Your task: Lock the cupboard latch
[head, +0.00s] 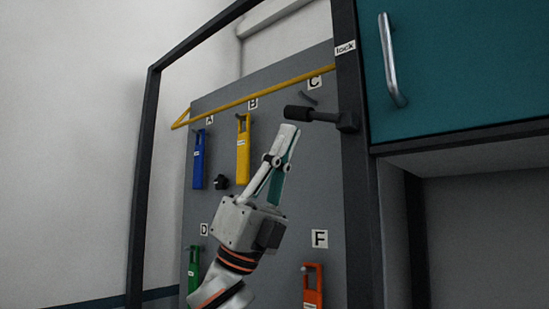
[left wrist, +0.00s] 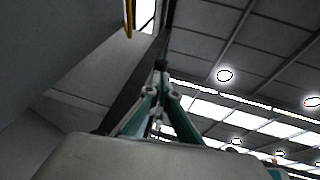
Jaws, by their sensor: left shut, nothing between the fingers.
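The cupboard latch (head: 325,117) is a dark bar with a thick black grip at its left end. It points left, roughly level, from a pivot block on the dark upright post, below a white "lock" label (head: 345,48). My left gripper (head: 288,130) points up with its fingers together, empty. Its tips show just below the latch's grip; whether they touch it I cannot tell. In the left wrist view the shut fingertips (left wrist: 160,66) show in front of a dark post. My right gripper is not in view.
A teal cupboard door (head: 460,60) with a metal handle (head: 392,60) is right of the post. A grey board (head: 225,125) behind my arm carries lettered hooks with blue (head: 198,160), yellow (head: 243,150), green (head: 193,275) and red (head: 313,288) tags. A yellow bar (head: 260,93) crosses it.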

